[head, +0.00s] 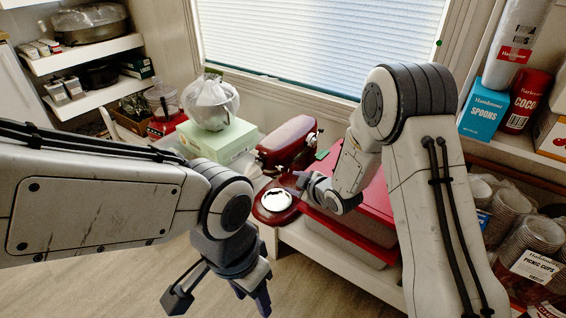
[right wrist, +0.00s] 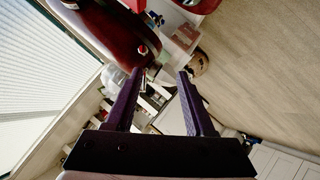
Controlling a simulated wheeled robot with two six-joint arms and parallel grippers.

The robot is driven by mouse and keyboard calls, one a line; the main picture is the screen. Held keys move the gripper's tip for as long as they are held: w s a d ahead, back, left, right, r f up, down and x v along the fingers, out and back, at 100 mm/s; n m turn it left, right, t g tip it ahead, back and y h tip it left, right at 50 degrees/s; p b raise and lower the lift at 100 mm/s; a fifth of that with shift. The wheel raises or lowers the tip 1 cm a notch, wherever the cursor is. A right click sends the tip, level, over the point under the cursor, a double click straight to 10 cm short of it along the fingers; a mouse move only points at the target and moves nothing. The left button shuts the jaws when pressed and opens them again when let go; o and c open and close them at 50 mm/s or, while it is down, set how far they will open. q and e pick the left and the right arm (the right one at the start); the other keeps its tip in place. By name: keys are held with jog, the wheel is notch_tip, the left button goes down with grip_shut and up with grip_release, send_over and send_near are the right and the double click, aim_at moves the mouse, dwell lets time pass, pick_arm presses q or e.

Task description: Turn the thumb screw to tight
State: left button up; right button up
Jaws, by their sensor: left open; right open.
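A red stand mixer (head: 290,140) stands on the low white unit, with a round silver plate (head: 275,200) on its base. In the right wrist view its red body (right wrist: 105,30) fills the upper left. A small pale knob (right wrist: 143,49), which looks like the thumb screw, is on its end, just beyond the left finger's tip. Its setting cannot be read, and I cannot make it out in the head view. My right gripper (head: 302,187) is open beside the mixer; its fingers (right wrist: 167,72) have nothing between them. My left gripper (head: 215,298) is open and empty over the floor.
A red-lidded bin (head: 370,215) is beneath my right arm. Stocked shelves line both sides. The wooden floor (head: 110,285) at the lower left is clear.

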aim_at(282, 169)
jog(key=w+a+f, duration=0.1)
jog(key=w, duration=0.2)
jog(key=w+a+f+n+t+y+b, duration=0.1)
jog(key=w+f, duration=0.1)
jog(key=w, duration=0.2)
jog(key=w+a+f+t+y, duration=0.1)
jog(key=w, duration=0.3)
jog(key=shift+f+n, duration=0.25)
jog(key=shift+n, duration=0.15)
jog(key=shift+a, duration=0.1)
grip_shut()
